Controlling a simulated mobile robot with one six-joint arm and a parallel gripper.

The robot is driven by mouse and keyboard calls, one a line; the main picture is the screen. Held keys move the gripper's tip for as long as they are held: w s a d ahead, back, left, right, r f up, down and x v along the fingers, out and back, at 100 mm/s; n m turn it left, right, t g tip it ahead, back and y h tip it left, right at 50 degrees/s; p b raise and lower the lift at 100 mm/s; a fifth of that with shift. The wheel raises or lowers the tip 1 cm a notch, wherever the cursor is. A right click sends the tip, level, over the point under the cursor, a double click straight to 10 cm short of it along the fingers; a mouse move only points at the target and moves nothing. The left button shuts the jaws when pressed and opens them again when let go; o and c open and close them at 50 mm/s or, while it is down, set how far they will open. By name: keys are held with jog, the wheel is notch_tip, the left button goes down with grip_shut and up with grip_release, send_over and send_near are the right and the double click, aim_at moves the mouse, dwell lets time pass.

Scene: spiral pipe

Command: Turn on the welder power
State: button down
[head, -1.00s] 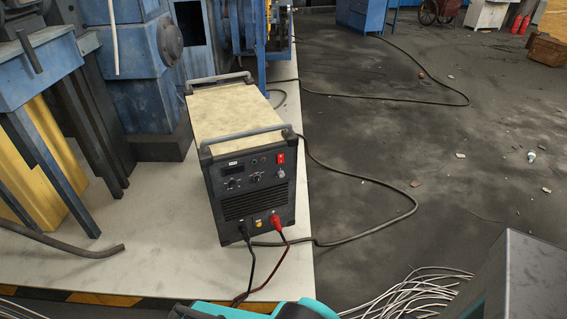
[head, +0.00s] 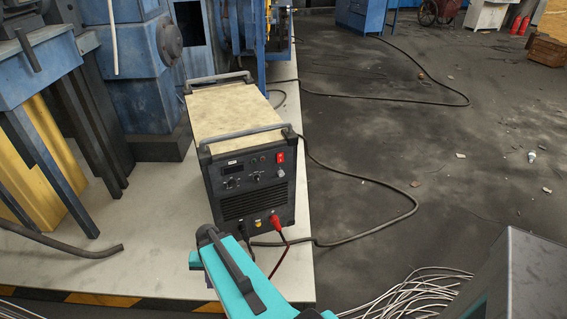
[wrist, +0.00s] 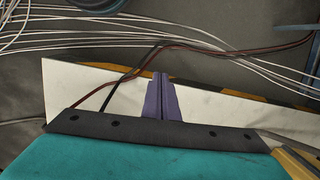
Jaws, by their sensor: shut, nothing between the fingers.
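The welder (head: 250,205) is a dark box with a cream top and grey handles, standing upright on the pale platform. Its front panel has a red switch (head: 280,157) at the upper right, knobs, small indicators and a vent grille. I cannot tell the switch position. A red plug (head: 277,222) and a dark cable sit at its lower front. My teal arm rises in front of the welder's lower left, apart from the red switch. In the wrist view my gripper (wrist: 162,76) shows purple fingers shut together and empty, above the platform and cables. The welder is not in the wrist view.
Loose white wires (head: 415,292) lie on the floor at the lower right. A dark cable (head: 408,205) loops right of the platform (head: 165,225). A bent pipe (head: 65,246) lies at left, near blue machinery. Dark floor at the right is mostly open.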

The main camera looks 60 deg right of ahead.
jog(key=w+d+r+m+t+h, duration=0.15)
jog(key=d+r+m, duration=0.25)
jog(key=d+r, duration=0.55)
jog(key=w+d+r+m+t+h, duration=0.1)
jog(key=d+r+m+t, duration=0.25)
jog(key=d, duration=1.15)
jog(key=s+d+r+m+h, duration=0.2)
jog(key=s+d+r, duration=0.3)
jog(key=d+r, duration=0.3)
jog(key=s+d+r+m+t+h+b, duration=0.1)
jog(key=s+d+r+m+h, duration=0.1)
jog(key=s+d+r+m, duration=0.3)
jog(key=d+r, duration=0.3)
jog(key=d, duration=0.4)
jog(key=shift+s+d+t+h+b, duration=0.15)
jog(key=shift+t+h+b, duration=0.15)
jog(key=shift+h, duration=0.05)
jog(key=shift+f, duration=0.1)
jog(key=p, duration=0.3)
send_near(280, 162)
notch_tip(280, 162, down, 4)
jog(key=shift+w+d+p, duration=0.45)
jog(key=shift+w+d, duration=0.8)
jog(key=shift+w, duration=0.3)
